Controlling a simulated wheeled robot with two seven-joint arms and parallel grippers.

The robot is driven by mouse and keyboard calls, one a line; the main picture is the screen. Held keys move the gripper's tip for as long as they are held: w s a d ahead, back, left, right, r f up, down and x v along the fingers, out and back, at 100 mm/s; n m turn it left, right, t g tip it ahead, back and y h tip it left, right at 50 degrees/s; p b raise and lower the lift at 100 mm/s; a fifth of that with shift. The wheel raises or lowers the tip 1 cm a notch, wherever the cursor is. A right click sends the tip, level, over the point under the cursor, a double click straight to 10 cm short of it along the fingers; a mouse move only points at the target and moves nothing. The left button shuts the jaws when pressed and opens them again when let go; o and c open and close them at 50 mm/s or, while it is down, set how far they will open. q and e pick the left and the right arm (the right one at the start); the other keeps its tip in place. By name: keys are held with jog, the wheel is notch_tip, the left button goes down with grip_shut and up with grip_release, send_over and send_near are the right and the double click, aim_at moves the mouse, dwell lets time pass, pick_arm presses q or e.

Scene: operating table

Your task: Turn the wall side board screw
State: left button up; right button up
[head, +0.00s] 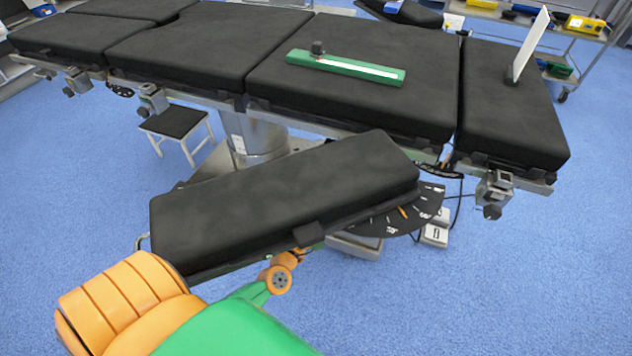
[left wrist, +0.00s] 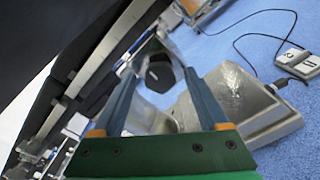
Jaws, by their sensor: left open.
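The side board (head: 285,200) is a long black padded board, swung out below the operating table's edge over a black angle dial (head: 400,215). In the left wrist view a dark faceted knob (left wrist: 161,82), which looks like the board's screw, shows between my left gripper's fingers. My left gripper (left wrist: 158,71) is open, one finger on each side of the knob. I cannot tell whether either finger touches it. In the head view the gripper and the knob are hidden behind the board and my green and orange arm. My right gripper is in neither view.
The operating table (head: 200,50) with black pads crosses the top. A green bar with a white strip (head: 345,67) lies on it. A grey metal base (left wrist: 235,95) stands close to the right finger. A foot pedal (head: 434,233), a stool (head: 175,122) and blue floor are around.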

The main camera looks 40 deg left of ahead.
pick_arm(q)
jog(key=shift+w, duration=0.2)
grip_shut()
